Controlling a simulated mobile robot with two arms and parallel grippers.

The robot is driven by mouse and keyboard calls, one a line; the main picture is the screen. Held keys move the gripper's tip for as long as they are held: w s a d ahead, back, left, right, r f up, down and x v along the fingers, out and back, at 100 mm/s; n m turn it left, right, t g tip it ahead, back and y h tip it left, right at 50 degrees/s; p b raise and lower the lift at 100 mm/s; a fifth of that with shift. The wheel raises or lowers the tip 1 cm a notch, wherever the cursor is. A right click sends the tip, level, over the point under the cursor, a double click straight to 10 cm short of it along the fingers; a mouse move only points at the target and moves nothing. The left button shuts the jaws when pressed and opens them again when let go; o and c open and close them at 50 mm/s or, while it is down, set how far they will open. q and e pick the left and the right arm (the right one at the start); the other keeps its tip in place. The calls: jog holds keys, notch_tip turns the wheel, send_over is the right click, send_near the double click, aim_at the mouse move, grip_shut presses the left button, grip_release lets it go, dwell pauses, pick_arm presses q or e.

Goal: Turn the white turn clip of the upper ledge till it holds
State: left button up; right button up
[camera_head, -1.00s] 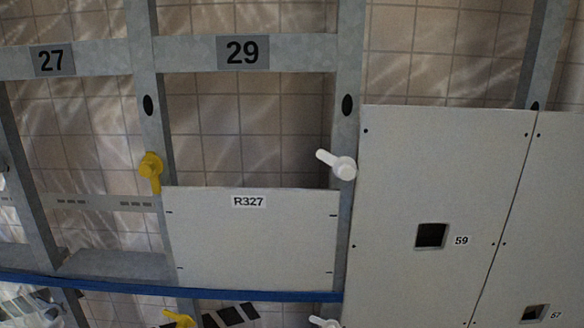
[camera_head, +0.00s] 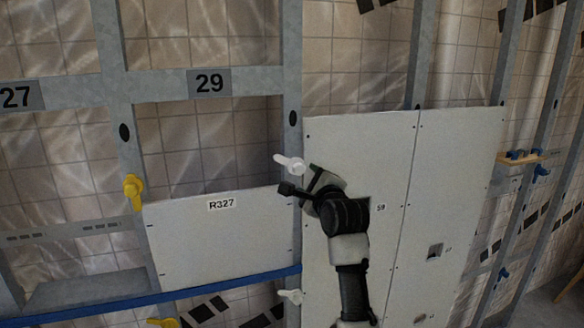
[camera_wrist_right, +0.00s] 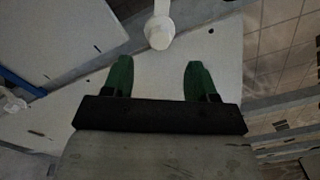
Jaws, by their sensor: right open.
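The upper white turn clip (camera_head: 289,162) sits on the post right of panel R327 (camera_head: 222,240). Its lever points left and slightly up, above the panel's top edge. In the right wrist view the white clip (camera_wrist_right: 160,32) is just ahead of the fingers, centred between them but apart. My right gripper (camera_head: 302,182) is open and empty, just below and right of the clip. Its green fingers (camera_wrist_right: 158,68) frame bare pale panel surface. My left gripper is not in view.
A yellow clip (camera_head: 133,190) is on the left post, lever down. Lower white (camera_head: 290,296) and yellow (camera_head: 164,322) clips sit below the blue ledge (camera_head: 215,287). Large panel 59 (camera_head: 345,135) is right of the post. The bay under label 29 (camera_head: 209,84) is open above R327.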

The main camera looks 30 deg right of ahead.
aim_at(298, 170)
jog(key=p+x, duration=0.1)
jog(key=x, duration=0.2)
jog(key=shift+w+d+r, duration=0.15)
jog(key=shift+w, duration=0.05)
jog(key=x, duration=0.1)
jog(key=p+x, duration=0.2)
jog(key=x, duration=0.1)
jog(key=shift+w+a, duration=0.15)
jog(key=shift+a, duration=0.15)
jog(key=shift+w+d, duration=0.25)
jog(key=shift+w, duration=0.35)
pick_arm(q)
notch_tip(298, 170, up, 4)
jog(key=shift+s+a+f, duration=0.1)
pick_arm(e)
jog(key=shift+s+a, duration=0.1)
jog(key=shift+c, duration=0.2)
jog(key=c, duration=0.9)
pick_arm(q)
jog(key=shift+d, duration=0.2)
